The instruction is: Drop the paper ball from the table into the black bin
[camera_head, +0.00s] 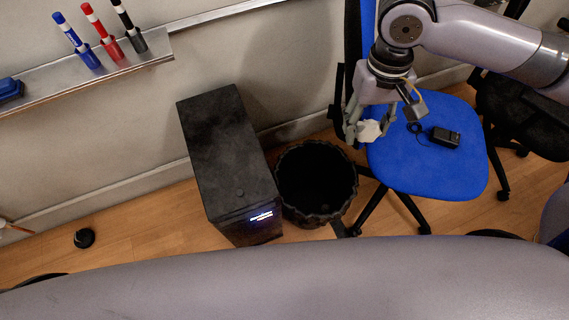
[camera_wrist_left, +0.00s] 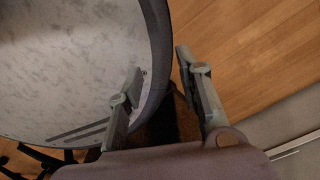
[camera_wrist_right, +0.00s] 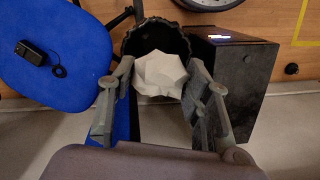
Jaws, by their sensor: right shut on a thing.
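The white crumpled paper ball (camera_head: 369,131) is held between the fingers of my right gripper (camera_head: 366,125), which is shut on it. In the right wrist view the paper ball (camera_wrist_right: 160,74) sits between the two fingertips, with the bin behind it. The black bin (camera_head: 316,184) stands on the floor, open at the top, with a wavy rim. In the head view the ball is to the right of the bin's opening and above it. The rim of the bin also shows in the right wrist view (camera_wrist_right: 133,42). My left gripper (camera_wrist_left: 160,80) is open and empty.
A black computer tower (camera_head: 230,160) stands just left of the bin. A blue chair (camera_head: 440,160) with a black adapter (camera_head: 444,136) on its seat is at the right. Markers (camera_head: 104,35) stand on a wall ledge. A round grey surface (camera_wrist_left: 70,70) is beside my left gripper.

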